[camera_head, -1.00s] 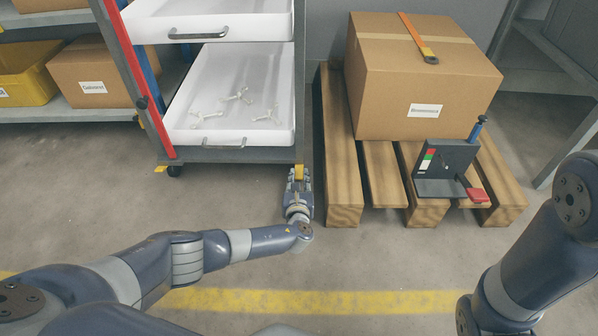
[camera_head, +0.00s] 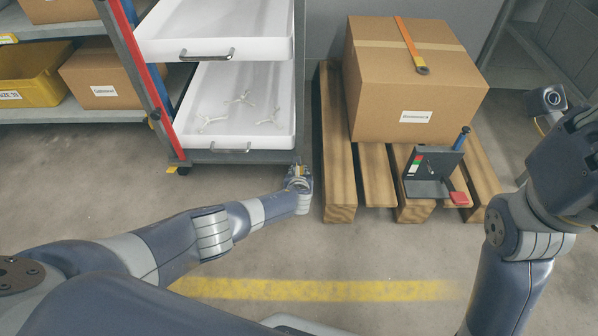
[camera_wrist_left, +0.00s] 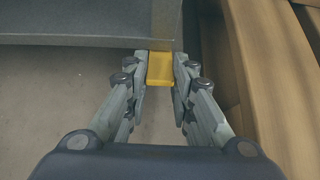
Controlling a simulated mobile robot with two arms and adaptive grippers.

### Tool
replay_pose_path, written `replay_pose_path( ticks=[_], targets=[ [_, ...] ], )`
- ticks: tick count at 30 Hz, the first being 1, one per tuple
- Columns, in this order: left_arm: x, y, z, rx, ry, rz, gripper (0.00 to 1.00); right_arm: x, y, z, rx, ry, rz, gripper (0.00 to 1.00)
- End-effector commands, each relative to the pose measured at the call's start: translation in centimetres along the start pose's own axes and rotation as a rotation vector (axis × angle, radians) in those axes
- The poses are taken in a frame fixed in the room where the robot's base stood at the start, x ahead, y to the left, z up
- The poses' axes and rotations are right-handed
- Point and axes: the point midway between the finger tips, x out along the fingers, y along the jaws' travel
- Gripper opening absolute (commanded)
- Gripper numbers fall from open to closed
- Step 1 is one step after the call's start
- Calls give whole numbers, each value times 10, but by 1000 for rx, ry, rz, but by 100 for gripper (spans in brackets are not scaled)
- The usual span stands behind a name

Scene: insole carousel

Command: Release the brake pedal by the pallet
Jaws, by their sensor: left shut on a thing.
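The brake pedal by the pallet is a small yellow tab (camera_wrist_left: 160,68) at the cart's lower corner, in the middle of the left wrist view. My left gripper (camera_wrist_left: 160,88) is around it, with a finger on each side, shut on the pedal. In the head view my left gripper (camera_head: 299,178) is at the cart's front right corner, just left of the pallet (camera_head: 340,190), and hides most of the pedal. The cart (camera_head: 240,157) has white trays. My right arm is at the right edge; its gripper fingers are not visible.
A second yellow tab (camera_head: 172,169) is at the cart's front left corner. The pallet carries a cardboard box (camera_head: 400,95) and a dark bracket device (camera_head: 428,187) with a red part. A shelf with a yellow bin (camera_head: 35,75) is at the left. The front floor is open.

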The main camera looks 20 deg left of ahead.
Motion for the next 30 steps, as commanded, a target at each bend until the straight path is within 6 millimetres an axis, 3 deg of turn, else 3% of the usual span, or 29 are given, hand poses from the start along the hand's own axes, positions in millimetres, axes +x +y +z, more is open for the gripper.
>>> replay_pose_path(
  ticks=[14,15,18,30],
  targets=[
    [0,0,-1,-1,13,1,0,-2,0,2,1,-8,3,0],
    [0,0,-1,-1,12,1,25,-2,0,2,1,-9,3,0],
    [0,0,-1,-1,12,1,43,-2,0,2,2,-9,3,0],
    [-1,0,0,0,10,0,43,-1,0,0,0,-4,1,0]
  ],
)
